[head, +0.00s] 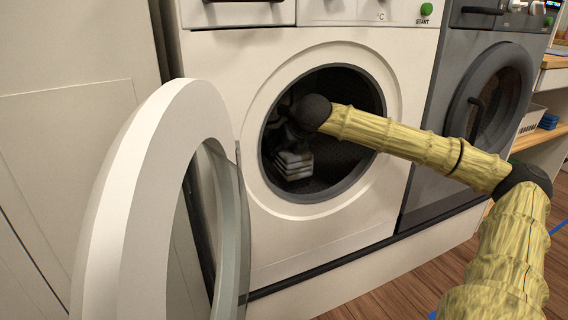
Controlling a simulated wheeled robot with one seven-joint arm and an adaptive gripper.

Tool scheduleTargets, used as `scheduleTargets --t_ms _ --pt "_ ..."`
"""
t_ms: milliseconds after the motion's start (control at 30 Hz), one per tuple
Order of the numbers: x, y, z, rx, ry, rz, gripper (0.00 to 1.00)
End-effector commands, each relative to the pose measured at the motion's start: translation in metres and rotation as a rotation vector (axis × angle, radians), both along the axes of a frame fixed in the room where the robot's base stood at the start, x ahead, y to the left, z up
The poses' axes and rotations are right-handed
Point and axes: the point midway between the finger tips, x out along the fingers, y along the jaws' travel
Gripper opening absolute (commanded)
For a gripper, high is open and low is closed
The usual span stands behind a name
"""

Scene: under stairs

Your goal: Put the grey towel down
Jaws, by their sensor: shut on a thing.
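The grey towel (294,164) is a small folded stack inside the drum of the white washing machine (265,235). My gripper (289,148) is inside the drum too, shut on the towel from above. The fingers are dark and in shadow, so their outline is hard to see. My arm passes in through the round door opening from the right. Whether the towel touches the drum floor cannot be told.
The washer's round door (125,190) stands open at the left front. A dark grey machine (425,165) with a closed door stands on the right. Wooden floor (390,290) lies in front.

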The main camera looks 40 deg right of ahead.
Motion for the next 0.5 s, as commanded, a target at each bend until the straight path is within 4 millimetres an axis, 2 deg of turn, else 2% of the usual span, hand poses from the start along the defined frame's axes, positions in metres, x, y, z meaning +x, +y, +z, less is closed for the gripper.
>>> scheduleTargets --t_ms 167,367,500 --pt "0.000 0.000 -0.010 0.000 -0.001 0.000 0.32" --pt "0.000 -0.001 -0.038 0.001 0.000 -0.001 0.32" --pt "0.003 -0.001 -0.041 0.001 -0.002 0.000 0.32"
